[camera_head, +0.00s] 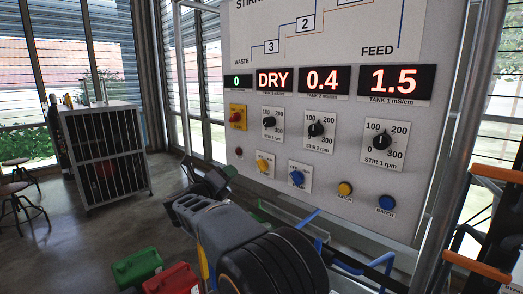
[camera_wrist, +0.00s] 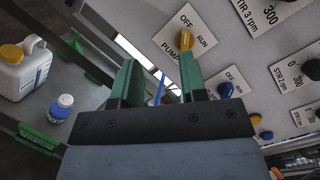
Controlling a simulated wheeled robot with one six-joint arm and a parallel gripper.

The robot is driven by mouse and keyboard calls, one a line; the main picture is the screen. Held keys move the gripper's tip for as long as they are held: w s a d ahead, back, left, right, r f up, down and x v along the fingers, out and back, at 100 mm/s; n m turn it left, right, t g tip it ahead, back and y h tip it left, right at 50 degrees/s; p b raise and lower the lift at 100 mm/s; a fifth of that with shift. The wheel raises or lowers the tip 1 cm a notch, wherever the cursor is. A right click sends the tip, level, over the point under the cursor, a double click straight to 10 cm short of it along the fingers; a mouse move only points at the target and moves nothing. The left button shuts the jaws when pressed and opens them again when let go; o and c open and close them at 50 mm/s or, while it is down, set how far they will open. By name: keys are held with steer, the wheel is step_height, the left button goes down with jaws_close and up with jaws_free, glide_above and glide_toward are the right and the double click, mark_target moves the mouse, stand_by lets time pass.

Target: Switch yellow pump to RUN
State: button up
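The yellow pump switch (camera_head: 263,165) is a yellow knob on a white plate, low on the grey panel. In the wrist view the yellow knob (camera_wrist: 184,40) sits beside the words OFF, RUN and PUMP. Its lower part is hidden behind a finger, and I cannot tell which word it points to. My gripper (camera_wrist: 160,72) has two green fingers set apart with nothing between them. The right finger's tip overlaps the knob in the picture; contact is unclear. In the head view my gripper (camera_head: 215,180) is left of the switch, its fingers partly hidden by my wrist.
A blue pump knob (camera_head: 297,178) is close to the right, with yellow (camera_head: 345,188) and blue (camera_head: 386,203) batch buttons beyond. A red stop button (camera_head: 237,113) is above. In the wrist view a white jug (camera_wrist: 22,70) and a small bottle (camera_wrist: 62,106) stand left.

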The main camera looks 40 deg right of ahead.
mark_target(259, 167)
steer(key=d+m+g+p, duration=0.1)
steer(key=d, duration=0.2)
steer(key=d+m+g+p, duration=0.2)
steer(key=d, duration=0.2)
steer(key=d+r+m+g+h+p, duration=0.1)
steer(key=d+m+g+p, duration=0.1)
steer(key=d, duration=0.1)
steer(key=shift+s+d, duration=0.2)
steer(key=shift+s, duration=0.15)
steer(key=shift+d+f, duration=0.1)
steer(key=shift+f, duration=0.15)
steer(key=shift+w+d+b, duration=0.1)
steer(key=shift+d+b, duration=0.2)
steer(key=shift+b, duration=0.05)
steer(key=shift+c, duration=0.4)
jaws_close()
stand_by(0.5)
